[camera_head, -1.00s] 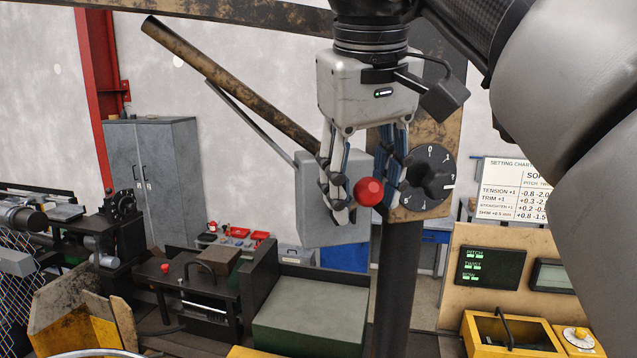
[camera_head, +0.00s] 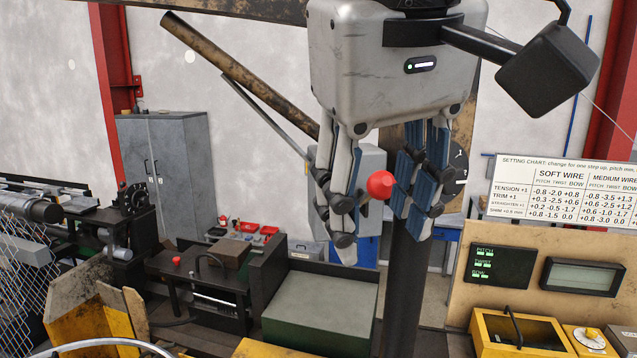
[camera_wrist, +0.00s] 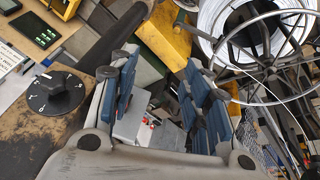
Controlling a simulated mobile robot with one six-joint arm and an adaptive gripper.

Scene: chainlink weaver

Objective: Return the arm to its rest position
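My gripper (camera_head: 380,235) hangs fingers-down in the upper middle of the head view, large and close to the camera. Its two blue-padded fingers are spread apart. In the wrist view the fingers (camera_wrist: 165,90) also stand apart with nothing held between them. A red ball knob (camera_head: 380,185) shows in the gap between the fingers in the head view; the wrist view shows no knob between them. A black dial (camera_wrist: 55,94) on a worn brown plate lies left of the fingers in the wrist view. My gripper hides most of that dial in the head view.
A dark post (camera_head: 405,290) rises below my gripper. A setting chart (camera_head: 568,190), a green-lit panel (camera_head: 495,266) and a yellow tray (camera_head: 485,330) are at right. A slanted brown bar (camera_head: 235,70) is at upper left. A wire spool (camera_wrist: 255,35) shows in the wrist view.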

